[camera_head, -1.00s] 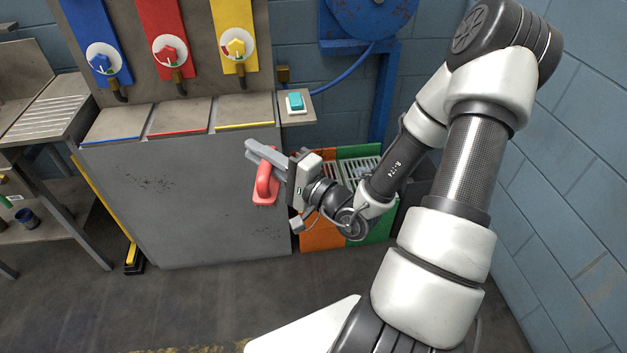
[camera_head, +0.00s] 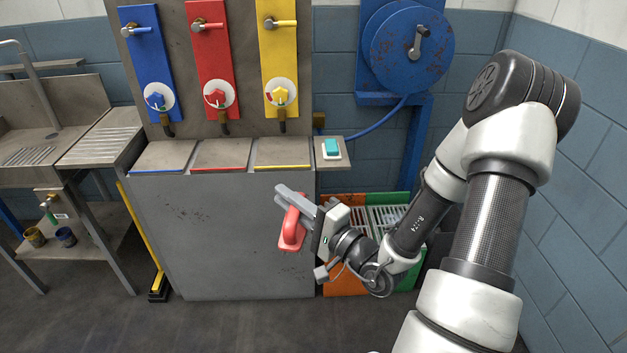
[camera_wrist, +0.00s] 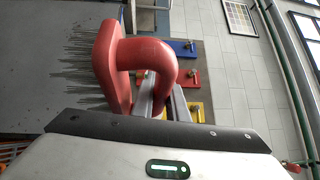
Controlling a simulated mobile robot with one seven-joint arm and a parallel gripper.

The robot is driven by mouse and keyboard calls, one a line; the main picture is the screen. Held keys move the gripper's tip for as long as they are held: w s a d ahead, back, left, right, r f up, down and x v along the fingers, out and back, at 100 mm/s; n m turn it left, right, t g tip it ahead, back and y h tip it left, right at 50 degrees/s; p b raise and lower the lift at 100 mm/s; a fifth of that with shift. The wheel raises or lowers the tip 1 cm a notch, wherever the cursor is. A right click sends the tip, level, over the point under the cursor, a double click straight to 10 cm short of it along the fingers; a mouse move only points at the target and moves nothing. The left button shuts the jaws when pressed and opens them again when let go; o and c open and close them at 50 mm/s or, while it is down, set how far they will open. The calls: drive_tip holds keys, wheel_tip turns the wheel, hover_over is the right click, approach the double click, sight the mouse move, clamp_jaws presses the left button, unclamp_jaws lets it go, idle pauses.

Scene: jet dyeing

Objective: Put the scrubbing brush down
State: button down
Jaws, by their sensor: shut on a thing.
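The scrubbing brush (camera_head: 292,228) is red with a looped handle. My gripper (camera_head: 290,197) is shut on its handle and holds it in the air in front of the grey cabinet. In the wrist view the brush (camera_wrist: 112,65) fills the upper left, with its dark bristles pointing left. The gripper's grey fingers (camera_wrist: 160,98) pass through the handle loop. The brush's contact with anything else does not show.
The grey cabinet (camera_head: 230,235) has blue-, red- and yellow-edged ledges on top. A small shelf (camera_head: 332,172) holds a teal-and-white block (camera_head: 331,148). Orange (camera_head: 345,284) and green (camera_head: 408,278) bins stand at right. A sink bench (camera_head: 95,145) stands at left. The floor in front is clear.

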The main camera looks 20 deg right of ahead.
drive_tip(key=shift+a+r, duration=0.1)
wheel_tip(320, 180, up, 11)
drive_tip(key=p, duration=1.8)
drive_tip(key=shift+r, duration=0.15)
